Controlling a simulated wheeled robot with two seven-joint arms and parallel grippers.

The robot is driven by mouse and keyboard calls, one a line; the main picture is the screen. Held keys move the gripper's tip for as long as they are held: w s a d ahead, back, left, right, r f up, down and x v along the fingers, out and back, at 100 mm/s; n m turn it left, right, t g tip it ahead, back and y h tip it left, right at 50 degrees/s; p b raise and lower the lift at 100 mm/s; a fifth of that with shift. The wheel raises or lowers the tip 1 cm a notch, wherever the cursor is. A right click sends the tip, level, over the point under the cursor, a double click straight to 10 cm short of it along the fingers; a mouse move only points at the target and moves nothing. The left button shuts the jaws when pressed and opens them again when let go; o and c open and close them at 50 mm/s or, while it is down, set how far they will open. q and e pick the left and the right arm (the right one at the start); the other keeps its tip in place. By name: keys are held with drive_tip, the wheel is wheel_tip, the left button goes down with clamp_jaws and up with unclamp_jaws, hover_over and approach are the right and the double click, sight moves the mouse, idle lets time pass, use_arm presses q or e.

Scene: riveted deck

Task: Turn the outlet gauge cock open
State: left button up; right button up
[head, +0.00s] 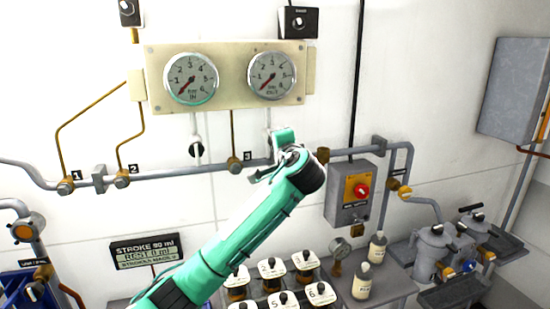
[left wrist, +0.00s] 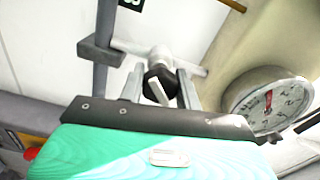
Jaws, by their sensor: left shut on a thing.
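The panel carries two round gauges, the left inlet gauge (head: 191,78) and the right outlet gauge (head: 272,75); both needles point to the low end. My left gripper (head: 272,160) is below the outlet gauge, on the outlet cock, which it mostly hides in the head view. In the left wrist view the gripper (left wrist: 162,92) has its two fingers on either side of the cock's black knob (left wrist: 158,76), shut on it. The knob has a pale bar that looks slanted there. The inlet cock (head: 196,150) is a black knob under the inlet gauge. My right gripper is not in view.
A grey pipe (head: 200,169) runs across the wall behind my left gripper. A grey switch box (head: 349,196) with a red knob is to the right. Several numbered pots (head: 270,268) and two bottles (head: 377,246) stand below.

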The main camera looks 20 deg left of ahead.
use_arm(q)
drive_tip(key=n+b, duration=0.2)
drive_tip(key=f+n+b, duration=0.1)
drive_tip(key=n+b, duration=0.2)
drive_tip(key=shift+d+n+b, duration=0.1)
drive_tip(key=shift+n+b, duration=0.2)
drive_tip(key=shift+r+n+b, duration=0.2)
drive_tip(key=shift+n+b, duration=1.15)
drive_tip(key=shift+n, duration=0.55)
drive_tip(key=o, duration=0.9)
drive_tip(key=shift+r, duration=0.1)
drive_tip(key=shift+o, duration=0.5)
